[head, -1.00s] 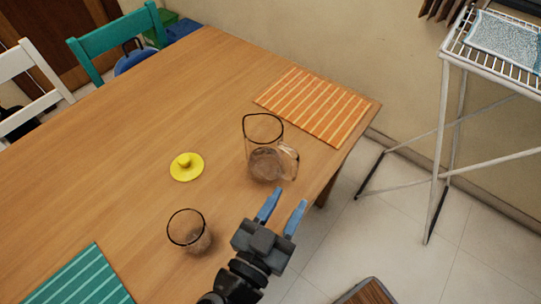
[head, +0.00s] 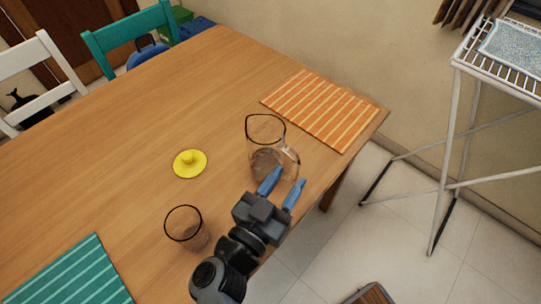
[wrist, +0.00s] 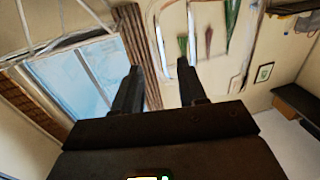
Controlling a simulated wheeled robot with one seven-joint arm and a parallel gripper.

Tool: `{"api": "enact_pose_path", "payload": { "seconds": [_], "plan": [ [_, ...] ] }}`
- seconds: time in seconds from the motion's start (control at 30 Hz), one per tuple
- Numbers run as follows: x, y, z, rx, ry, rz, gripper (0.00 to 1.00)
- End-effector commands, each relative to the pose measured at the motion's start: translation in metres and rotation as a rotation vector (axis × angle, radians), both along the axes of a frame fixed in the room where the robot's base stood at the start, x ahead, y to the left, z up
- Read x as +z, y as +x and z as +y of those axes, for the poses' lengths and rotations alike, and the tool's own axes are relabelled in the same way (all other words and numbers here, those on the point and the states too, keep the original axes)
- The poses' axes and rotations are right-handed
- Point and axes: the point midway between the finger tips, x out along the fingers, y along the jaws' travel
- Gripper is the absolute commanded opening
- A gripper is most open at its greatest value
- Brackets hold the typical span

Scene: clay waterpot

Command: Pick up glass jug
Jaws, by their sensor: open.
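The clear glass jug (head: 266,150) stands upright on the wooden table near its right edge, with a dark rim and its handle towards the lower right. My gripper (head: 285,181) is open, with its blue fingers pointing at the jug's lower part and handle side. In the head view the fingertips overlap the jug's base and handle; whether they touch it I cannot tell. In the wrist view the gripper (wrist: 158,66) has nothing solid between its fingers. Curved see-through outlines there look like the jug's glass (wrist: 243,50).
A clear glass (head: 186,230) stands left of my gripper, and a yellow lid (head: 190,163) lies left of the jug. A striped orange mat (head: 322,108) lies behind the jug, a teal mat (head: 72,275) at lower left. The table (head: 130,150) is otherwise clear.

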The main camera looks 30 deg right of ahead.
Motion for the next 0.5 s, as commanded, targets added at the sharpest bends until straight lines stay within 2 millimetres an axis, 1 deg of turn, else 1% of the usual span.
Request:
{"api": "enact_pose_path", "payload": {
  "seconds": [0.17, 0.3, 0.5],
  "plan": [
    [0.006, 0.012, -0.021, -0.001, -0.003, -0.001, 0.41],
    [0.004, 0.02, -0.037, 0.0, -0.002, 0.001, 0.41],
    [0.003, 0.022, -0.04, 0.0, 0.0, 0.001, 0.41]
  ]
}}
